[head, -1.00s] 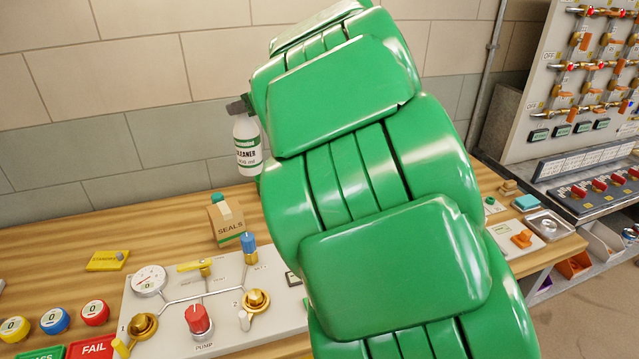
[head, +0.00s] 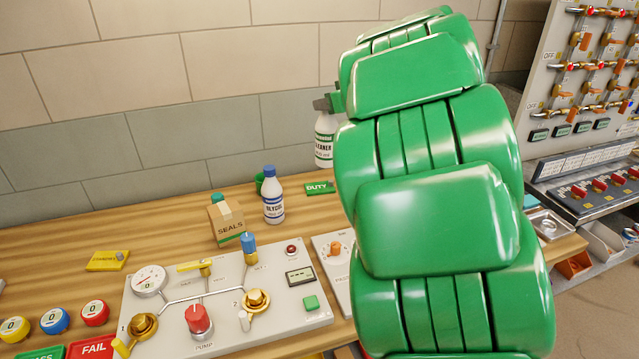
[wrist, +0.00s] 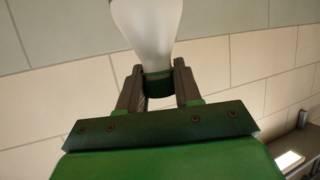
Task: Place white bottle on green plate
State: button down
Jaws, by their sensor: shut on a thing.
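A white bottle (head: 325,148) with a green band and a "CLEANER" label hangs upright in my gripper (head: 323,104), raised above the bench in front of the wall. In the wrist view, the fingers of my gripper (wrist: 160,88) are shut on its dark green cap, and its white body (wrist: 148,28) extends beyond them. A flat green plate reading "DUTY" (head: 320,188) lies on the bench below and slightly left of the bottle. Another green plate (head: 42,353) is cut off at the lower left, beside a red "FAIL" plate (head: 92,348). My arm hides much of the bench's right side.
A white "GLYCOL" bottle (head: 273,198) with a blue cap and a "SEALS" box (head: 227,222) stand left of the DUTY plate. A valve panel (head: 220,300) with knobs lies in front. A metal tray (head: 548,224) sits at the right end.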

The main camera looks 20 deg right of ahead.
jog(key=w+d+f, duration=0.2)
jog(key=w+f, duration=1.1)
jog(key=f, duration=0.2)
jog(key=shift+w+d+f, duration=0.25)
jog(key=shift+w+f, duration=0.05)
jog(key=shift+w, duration=0.05)
dwell(0.5)
jog(key=shift+f, duration=0.6)
jog(key=c, duration=0.8)
grip_release()
